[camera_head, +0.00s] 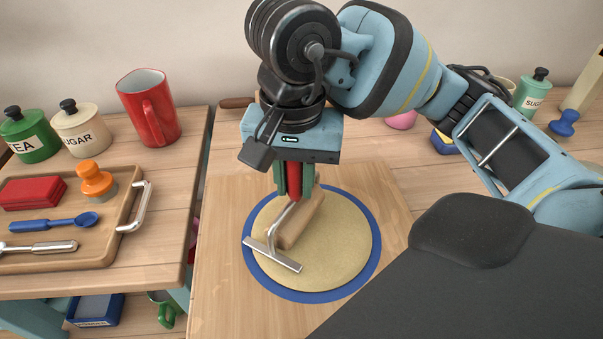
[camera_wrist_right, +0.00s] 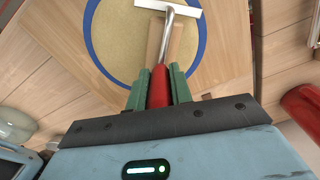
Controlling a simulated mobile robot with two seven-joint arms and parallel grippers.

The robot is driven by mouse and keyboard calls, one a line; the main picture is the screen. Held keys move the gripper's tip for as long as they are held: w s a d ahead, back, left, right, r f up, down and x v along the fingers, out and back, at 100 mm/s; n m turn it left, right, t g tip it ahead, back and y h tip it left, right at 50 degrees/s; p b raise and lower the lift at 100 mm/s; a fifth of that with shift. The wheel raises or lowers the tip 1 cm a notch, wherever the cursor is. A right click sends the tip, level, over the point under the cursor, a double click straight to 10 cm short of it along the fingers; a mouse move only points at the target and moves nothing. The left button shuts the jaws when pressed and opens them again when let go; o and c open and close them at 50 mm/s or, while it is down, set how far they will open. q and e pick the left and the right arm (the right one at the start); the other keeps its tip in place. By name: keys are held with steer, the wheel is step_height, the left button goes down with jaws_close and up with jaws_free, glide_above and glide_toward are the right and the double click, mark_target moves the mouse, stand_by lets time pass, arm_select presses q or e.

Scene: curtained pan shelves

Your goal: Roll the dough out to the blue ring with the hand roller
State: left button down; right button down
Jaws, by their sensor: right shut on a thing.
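The dough (camera_head: 345,243) is a flat tan disc on the wooden board, inside the blue ring (camera_head: 373,266). The dough almost fills the ring, with a blue band showing around it. The hand roller (camera_head: 302,222) has a wooden cylinder, a metal frame and a red handle; it is over the left part of the dough. My right gripper (camera_head: 294,178) is shut on the red handle from above. In the right wrist view, the green fingers (camera_wrist_right: 159,88) hold the handle on both sides. I cannot tell whether the cylinder touches the dough. My left gripper is not in view.
A wooden tray (camera_head: 122,233) with a red box, an orange-knobbed stamp and spoons is on the left table. A red mug (camera_head: 150,108) and tea and sugar jars stand behind it. A pink item (camera_head: 401,120) and a blue container stand behind the board.

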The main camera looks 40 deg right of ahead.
steer(key=shift+w+a, duration=0.25)
steer(key=shift+w, duration=0.35)
steer(key=shift+w+a, duration=0.2)
steer(key=shift+w, duration=0.4)
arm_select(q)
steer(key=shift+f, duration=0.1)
arm_select(e)
steer(key=shift+s+d+f, duration=0.1)
steer(key=shift+s+d, duration=0.2)
steer(key=shift+s, duration=0.6)
steer(key=shift+s+d+f, duration=0.1)
steer(key=shift+s+d, duration=0.2)
steer(key=shift+s, duration=0.55)
